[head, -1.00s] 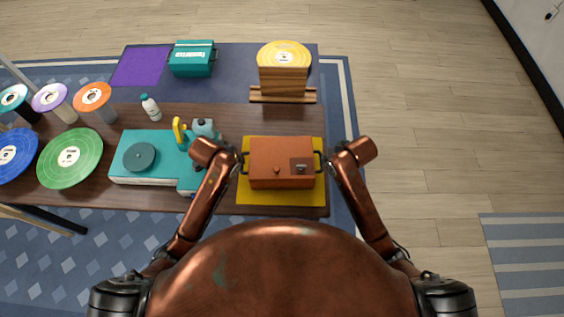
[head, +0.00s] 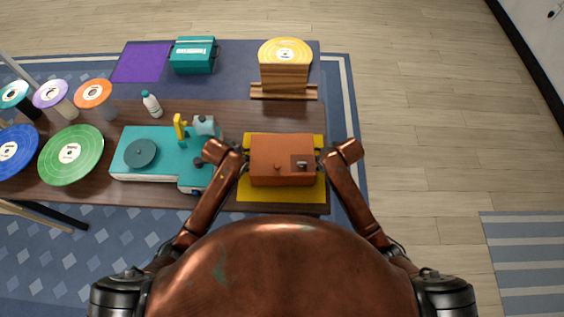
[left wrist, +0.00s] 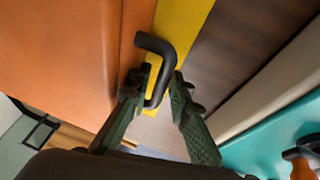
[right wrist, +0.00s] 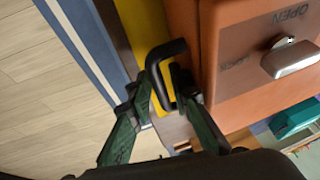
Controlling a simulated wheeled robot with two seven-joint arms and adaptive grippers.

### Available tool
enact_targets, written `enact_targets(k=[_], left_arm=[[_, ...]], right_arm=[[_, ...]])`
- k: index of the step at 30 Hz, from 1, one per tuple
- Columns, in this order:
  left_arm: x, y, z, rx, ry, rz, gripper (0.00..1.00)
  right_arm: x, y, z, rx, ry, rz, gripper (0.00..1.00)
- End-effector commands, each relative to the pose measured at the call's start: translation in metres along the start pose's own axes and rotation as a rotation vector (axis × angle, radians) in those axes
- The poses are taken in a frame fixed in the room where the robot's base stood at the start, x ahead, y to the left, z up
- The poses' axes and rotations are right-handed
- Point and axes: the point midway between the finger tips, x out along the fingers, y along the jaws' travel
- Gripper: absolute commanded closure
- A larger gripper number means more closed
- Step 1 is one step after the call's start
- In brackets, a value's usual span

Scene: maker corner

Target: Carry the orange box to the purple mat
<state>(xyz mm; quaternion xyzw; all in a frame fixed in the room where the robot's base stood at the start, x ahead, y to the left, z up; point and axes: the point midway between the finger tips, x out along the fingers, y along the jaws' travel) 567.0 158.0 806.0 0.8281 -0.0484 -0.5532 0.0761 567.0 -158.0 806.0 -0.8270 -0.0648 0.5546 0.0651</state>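The orange box (head: 282,160) sits on a yellow mat (head: 262,196) at the near right of the table, with a black handle on each side. My left gripper (left wrist: 158,88) is at the box's left handle (left wrist: 155,45); its fingers stand apart on either side of the handle. My right gripper (right wrist: 160,86) is at the right handle (right wrist: 170,48), also with its fingers apart around it. The purple mat (head: 141,62) lies bare at the far left, on the blue area beyond the brown tabletop.
A teal box (head: 193,56) stands just right of the purple mat. A wooden stand (head: 284,78) with a yellow disc is behind the orange box. A teal turntable (head: 178,165), a bottle (head: 151,104), spools and discs fill the left. Floor at right is clear.

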Motion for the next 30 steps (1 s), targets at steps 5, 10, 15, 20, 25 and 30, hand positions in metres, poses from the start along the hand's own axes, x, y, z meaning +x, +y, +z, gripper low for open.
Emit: enact_targets(k=[5, 10, 15, 20, 25, 30], left_arm=[[-0.0002, 0.0002, 0.0000, 0.000, 0.000, 0.000, 0.83], [-0.0002, 0.0001, 0.0000, 0.000, 0.000, 0.000, 0.95], [-0.0003, 0.0000, 0.0000, 0.000, 0.000, 0.000, 1.00], [-0.0003, -0.0001, 0.0001, 0.000, 0.000, 0.000, 1.00], [-0.0003, -0.0001, 0.0001, 0.000, 0.000, 0.000, 1.00], [-0.0003, -0.0002, 0.0001, 0.000, 0.000, 0.000, 1.00]], right_arm=[[-0.0002, -0.0001, -0.0001, 0.000, 0.000, 0.000, 0.83], [-0.0003, 0.0000, 0.0000, 0.000, 0.000, 0.000, 0.95], [-0.0003, 0.0000, 0.0000, 0.000, 0.000, 0.000, 1.00], [-0.0003, 0.0000, 0.0000, 0.000, 0.000, 0.000, 1.00], [-0.0004, 0.0000, 0.0000, 0.000, 0.000, 0.000, 1.00], [-0.0004, 0.0001, -0.0001, 0.000, 0.000, 0.000, 1.00]])
